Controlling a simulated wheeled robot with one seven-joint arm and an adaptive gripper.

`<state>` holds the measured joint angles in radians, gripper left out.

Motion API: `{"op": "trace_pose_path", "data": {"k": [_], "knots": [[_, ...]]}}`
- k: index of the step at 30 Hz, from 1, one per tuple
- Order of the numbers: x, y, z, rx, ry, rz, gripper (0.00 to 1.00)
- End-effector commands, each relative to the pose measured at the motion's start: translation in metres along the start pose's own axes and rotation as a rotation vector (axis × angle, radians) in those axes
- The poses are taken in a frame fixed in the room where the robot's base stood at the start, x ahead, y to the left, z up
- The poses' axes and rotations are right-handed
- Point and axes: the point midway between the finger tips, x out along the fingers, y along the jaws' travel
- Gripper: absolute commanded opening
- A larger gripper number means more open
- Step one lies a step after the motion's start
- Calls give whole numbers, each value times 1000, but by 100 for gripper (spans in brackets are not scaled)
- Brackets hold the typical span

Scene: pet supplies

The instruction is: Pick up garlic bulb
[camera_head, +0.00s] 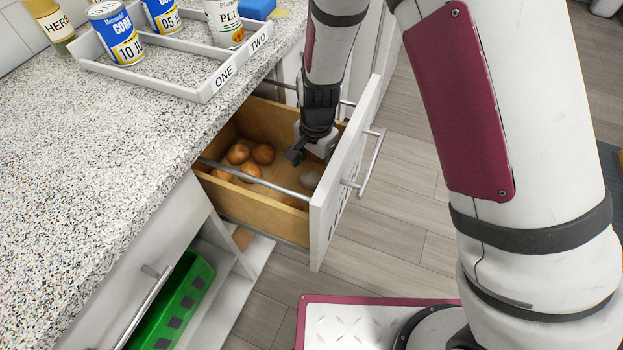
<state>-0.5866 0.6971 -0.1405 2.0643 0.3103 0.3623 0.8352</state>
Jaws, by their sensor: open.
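A pale, rounded bulb that looks like the garlic bulb (311,178) lies in the open wooden drawer (240,203), near its front panel. Several brown onion-like bulbs (239,154) lie in the drawer to the left of it. My gripper (307,156) reaches down into the drawer, just above the pale bulb. It is open, with one dark finger showing on the left side. The other finger is hard to make out. I cannot tell whether the gripper touches the bulb.
A metal side rail (255,180) crosses the drawer's near side. The front panel (345,165) with its handle (371,165) stands close to my gripper. A speckled counter (110,160) holds a divided tray (205,92) with several cans. A green crate (178,300) sits below.

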Motion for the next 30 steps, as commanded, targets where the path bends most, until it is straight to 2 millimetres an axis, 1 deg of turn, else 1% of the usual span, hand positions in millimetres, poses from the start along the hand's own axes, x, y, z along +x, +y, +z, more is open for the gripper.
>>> {"op": "trace_pose_path", "data": {"k": [7,12,16,18,24,26,27,29,30], "knots": [[14,-2,-1,-1,0,0,66],[38,-8,-3,0,-1,1,66],[54,-8,-3,1,-1,1,66],[57,-8,-3,1,-1,0,66],[56,-8,-3,0,0,-1,66],[56,-8,-3,0,0,-1,53],[56,-8,-3,0,0,-1,44],[56,-8,-3,0,0,-1,30],[56,-8,-3,0,0,-1,21]]}}
